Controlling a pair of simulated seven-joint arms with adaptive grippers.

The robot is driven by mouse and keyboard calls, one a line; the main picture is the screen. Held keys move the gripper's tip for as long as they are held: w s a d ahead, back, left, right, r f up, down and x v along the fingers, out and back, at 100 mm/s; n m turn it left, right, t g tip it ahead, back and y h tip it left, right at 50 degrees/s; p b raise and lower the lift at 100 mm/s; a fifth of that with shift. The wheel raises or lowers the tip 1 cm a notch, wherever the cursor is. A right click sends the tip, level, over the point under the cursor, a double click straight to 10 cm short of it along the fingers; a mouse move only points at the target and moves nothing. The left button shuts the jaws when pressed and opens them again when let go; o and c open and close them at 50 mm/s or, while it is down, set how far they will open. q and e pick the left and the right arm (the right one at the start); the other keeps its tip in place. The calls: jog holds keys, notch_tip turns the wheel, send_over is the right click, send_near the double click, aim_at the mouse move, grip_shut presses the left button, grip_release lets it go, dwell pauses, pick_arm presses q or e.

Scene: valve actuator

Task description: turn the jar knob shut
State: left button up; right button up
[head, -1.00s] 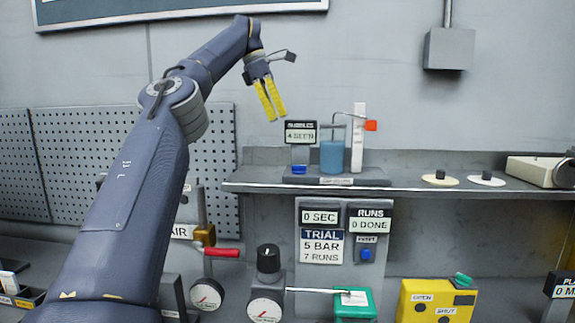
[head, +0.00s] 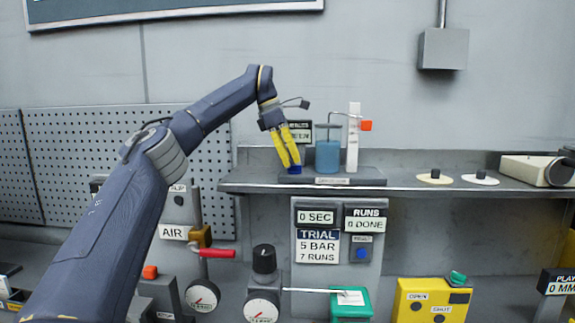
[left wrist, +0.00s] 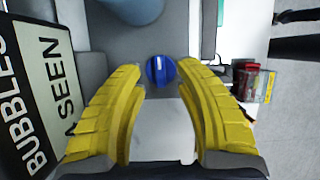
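The blue jar knob (head: 294,170) sits low on the shelf unit, left of the jar of blue liquid (head: 328,156). My left gripper (head: 291,165) points down over the knob, its yellow fingertips close to it. In the left wrist view the round blue knob (left wrist: 161,71), with a pale mark on top, shows between the tips of the open yellow fingers (left wrist: 163,78). A gap shows on each side, and I cannot tell how far the tips stand above it. My right gripper is not in view.
The bubbles sign (head: 300,130), partly hidden by my fingers, stands behind the knob. A white post (head: 353,138) with a red piece stands right of the jar. The shelf (head: 405,186) is bare between the jar unit and two pale discs.

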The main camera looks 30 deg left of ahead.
pick_arm(q)
jog(key=shift+x, duration=0.9)
jog(key=shift+c, duration=0.2)
grip_shut()
